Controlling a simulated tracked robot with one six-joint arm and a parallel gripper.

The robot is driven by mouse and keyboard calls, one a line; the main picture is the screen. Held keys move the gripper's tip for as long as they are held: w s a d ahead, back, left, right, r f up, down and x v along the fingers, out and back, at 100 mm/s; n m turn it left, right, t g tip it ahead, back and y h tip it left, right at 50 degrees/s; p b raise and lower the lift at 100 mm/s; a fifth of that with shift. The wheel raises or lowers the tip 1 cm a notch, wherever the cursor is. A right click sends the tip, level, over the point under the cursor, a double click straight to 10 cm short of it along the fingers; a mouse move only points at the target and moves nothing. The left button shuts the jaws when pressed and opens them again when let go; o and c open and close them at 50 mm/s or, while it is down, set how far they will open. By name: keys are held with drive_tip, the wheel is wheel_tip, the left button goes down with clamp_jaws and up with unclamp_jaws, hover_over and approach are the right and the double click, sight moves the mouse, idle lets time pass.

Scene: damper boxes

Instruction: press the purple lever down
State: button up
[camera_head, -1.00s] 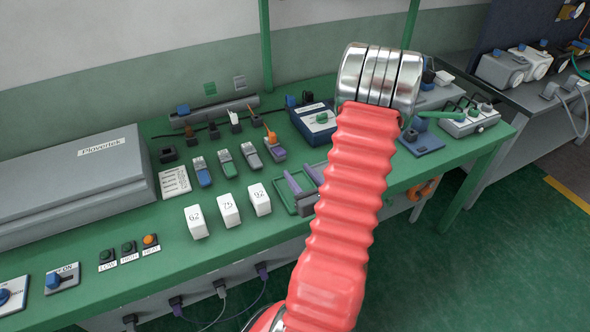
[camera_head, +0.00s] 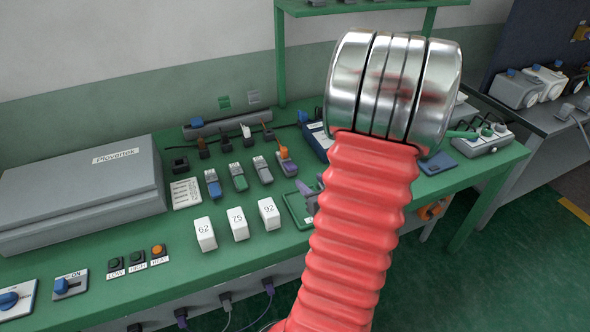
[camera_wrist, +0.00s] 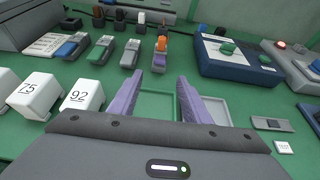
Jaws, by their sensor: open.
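A row of small grey lever boxes stands on the green bench, with blue, green, grey and purple tops from left to right. The purple lever (camera_head: 288,167) is on the rightmost box, and an orange piece stands up at its far end. It also shows in the wrist view (camera_wrist: 158,61), just beyond my fingers. My gripper (camera_wrist: 160,78) has two purple fingers, spread apart and empty. They are on the near side of the purple lever, over a green tray, not touching the lever. In the head view my arm hides most of the gripper.
White blocks (camera_head: 239,224) marked with numbers stand left of my gripper. A blue box with a green knob (camera_wrist: 235,55) is to the right of the levers. A large grey case (camera_head: 80,193) fills the left.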

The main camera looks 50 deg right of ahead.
sight(293, 168)
drive_tip(key=shift+w+f, duration=0.1)
idle(0.3)
drive_tip(key=x, duration=1.3)
drive_tip(key=shift+w+d+f, duration=0.15)
drive_tip(key=shift+w, duration=0.1)
drive_tip(key=c, duration=1)
